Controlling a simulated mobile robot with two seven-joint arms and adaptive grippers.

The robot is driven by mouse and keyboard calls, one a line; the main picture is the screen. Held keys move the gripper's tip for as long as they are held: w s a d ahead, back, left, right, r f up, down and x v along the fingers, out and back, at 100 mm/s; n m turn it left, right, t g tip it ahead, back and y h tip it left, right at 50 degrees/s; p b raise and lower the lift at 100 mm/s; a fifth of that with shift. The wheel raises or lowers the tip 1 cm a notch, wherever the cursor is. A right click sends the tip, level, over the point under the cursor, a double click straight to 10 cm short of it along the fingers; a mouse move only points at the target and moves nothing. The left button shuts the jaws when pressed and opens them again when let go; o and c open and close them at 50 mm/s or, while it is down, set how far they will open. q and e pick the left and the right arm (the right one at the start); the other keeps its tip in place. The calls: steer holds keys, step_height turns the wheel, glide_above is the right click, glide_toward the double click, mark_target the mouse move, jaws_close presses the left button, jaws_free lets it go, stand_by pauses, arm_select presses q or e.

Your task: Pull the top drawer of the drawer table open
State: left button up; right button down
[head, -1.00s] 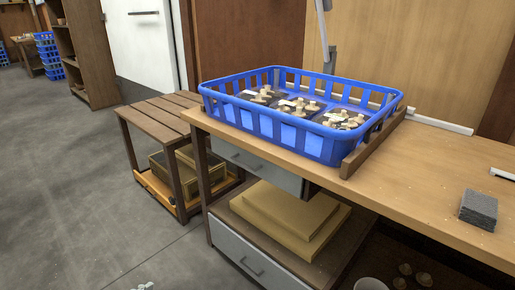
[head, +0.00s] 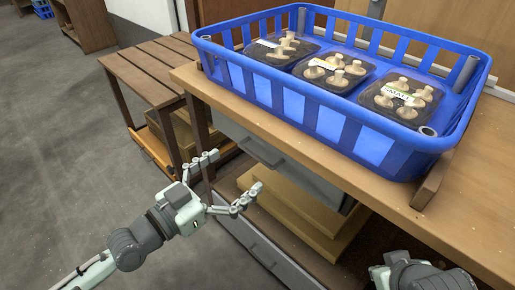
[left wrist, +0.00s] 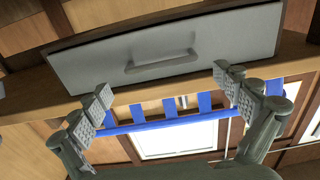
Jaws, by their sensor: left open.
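The top drawer (head: 300,172) of the drawer table (head: 455,225) has a grey front under the tabletop and looks shut. Its bar handle (head: 262,154) shows near the front's left part. My left gripper (head: 235,172) is open and empty, in front of the drawer and a little below the handle in the picture. In the left wrist view the drawer front (left wrist: 240,38) and handle (left wrist: 162,62) appear upside down, beyond the spread fingers (left wrist: 165,92) and apart from them. Part of my right arm shows at the lower right; its fingers are not seen.
A blue crate (head: 292,105) with several packed mushroom trays stands on the tabletop against a wooden strip (head: 432,182). A lower drawer (head: 262,250) and tan boards (head: 300,215) are below. A slatted side table (head: 150,72) stands left. The floor at left is free.

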mark_target(255, 154)
arm_select(q)
steer(key=x, duration=0.6)
arm_select(e)
steer(key=shift+s+d+f+g+h, duration=0.15)
steer(key=shift+s+d+g, duration=0.2)
steer(key=shift+s, duration=0.2)
steer(key=shift+s+d+f+g+h, duration=0.15)
steer(key=shift+s+d+g, duration=0.1)
steer(key=shift+s+d, duration=0.25)
arm_select(q)
steer(key=shift+c, duration=0.6)
arm_select(e)
steer(key=shift+a+r, duration=0.1)
